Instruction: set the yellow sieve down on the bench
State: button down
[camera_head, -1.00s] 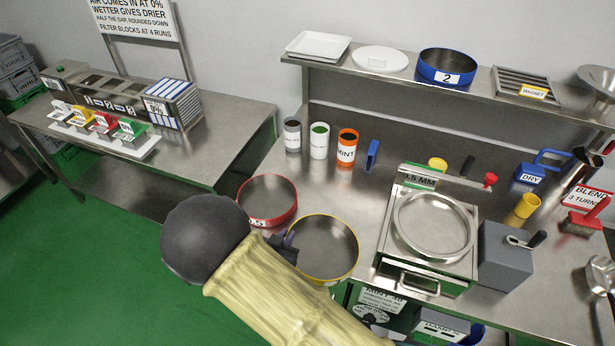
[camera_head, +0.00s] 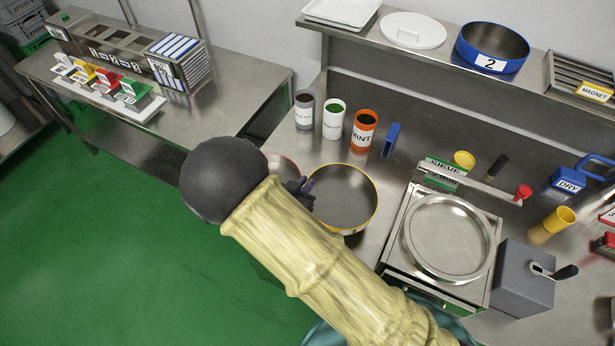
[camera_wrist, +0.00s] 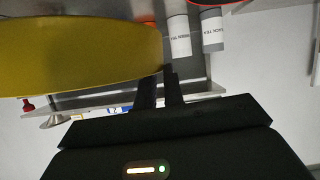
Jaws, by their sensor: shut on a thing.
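The yellow sieve (camera_head: 343,222), a round pan with a yellow rim, is in front of my arm in the head view, over the left part of the bench (camera_head: 395,160). My gripper (camera_head: 304,190) is shut on the left side of its rim, partly hidden by my arm. In the wrist view the sieve's yellow wall (camera_wrist: 80,55) fills the upper left, and my gripper's fingers (camera_wrist: 162,88) meet its edge. The head view does not clearly show whether the sieve touches the bench or hangs above it.
A red-rimmed sieve (camera_head: 284,161) is mostly hidden behind my arm, left of the yellow one. Several tins, including the orange mint tin (camera_head: 364,131), stand behind. A sieve machine (camera_head: 450,237) stands to the right. A blue sieve (camera_head: 491,47) is on the shelf.

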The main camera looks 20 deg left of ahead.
jog(key=shift+s, duration=0.2)
jog(key=shift+w+f+b, duration=0.1)
jog(key=shift+f+b, duration=2.95)
jog(key=shift+f, duration=0.8)
jog(key=shift+f, duration=0.1)
jog(key=shift+f+b, duration=0.55)
jog(key=shift+f, duration=0.15)
jog(key=shift+f, duration=0.1)
